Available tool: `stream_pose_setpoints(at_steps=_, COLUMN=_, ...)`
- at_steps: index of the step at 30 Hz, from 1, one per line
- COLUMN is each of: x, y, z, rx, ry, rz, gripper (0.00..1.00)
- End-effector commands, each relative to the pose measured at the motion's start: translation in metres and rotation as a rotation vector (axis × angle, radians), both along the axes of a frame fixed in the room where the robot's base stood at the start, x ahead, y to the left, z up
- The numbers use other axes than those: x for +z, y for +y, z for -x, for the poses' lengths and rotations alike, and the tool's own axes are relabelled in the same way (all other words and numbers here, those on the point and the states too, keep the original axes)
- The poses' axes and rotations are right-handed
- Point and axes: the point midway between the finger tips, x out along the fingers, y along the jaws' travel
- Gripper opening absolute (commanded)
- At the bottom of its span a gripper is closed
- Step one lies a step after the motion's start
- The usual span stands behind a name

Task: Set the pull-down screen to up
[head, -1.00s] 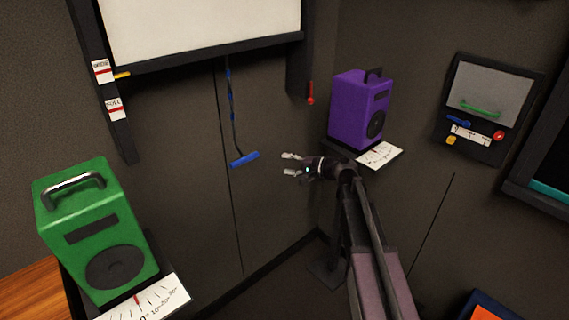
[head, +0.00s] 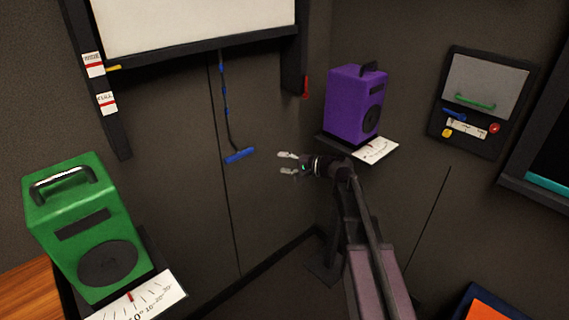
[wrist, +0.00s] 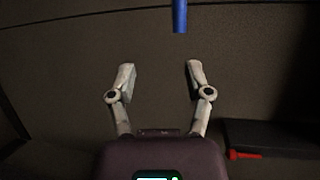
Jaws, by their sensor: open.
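The pull-down screen (head: 190,22) is a white sheet in a dark frame at the top left of the head view, its bottom bar (head: 205,50) above the wall panels. A dark cord with blue bands (head: 226,100) hangs from the bar and ends in a blue handle (head: 239,156). A yellow pointer (head: 113,68) at the bar's left end is beside the upper of two labels (head: 94,64). My gripper (head: 287,163) is open and empty, to the right of the blue handle and apart from it. In the wrist view a blue end (wrist: 180,16) shows above and beyond the open fingers (wrist: 160,75).
A red lever (head: 306,87) is on the right rail. A purple box (head: 357,104) stands on a shelf right of my gripper. A green box (head: 84,228) is at lower left. A control panel (head: 480,103) is at right. Space between handle and gripper is clear.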

Motion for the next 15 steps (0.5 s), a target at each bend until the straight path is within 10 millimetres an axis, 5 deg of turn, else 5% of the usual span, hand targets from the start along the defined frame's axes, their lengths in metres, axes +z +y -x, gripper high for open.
stream_pose_setpoints(at_steps=8, x=-0.002, y=0.000, z=0.003, rx=0.004, ry=0.000, rz=0.012, gripper=0.65)
stream_pose_setpoints(at_steps=15, x=-0.023, y=-0.002, z=0.026, rx=0.043, ry=-0.003, rz=0.139, gripper=0.65)
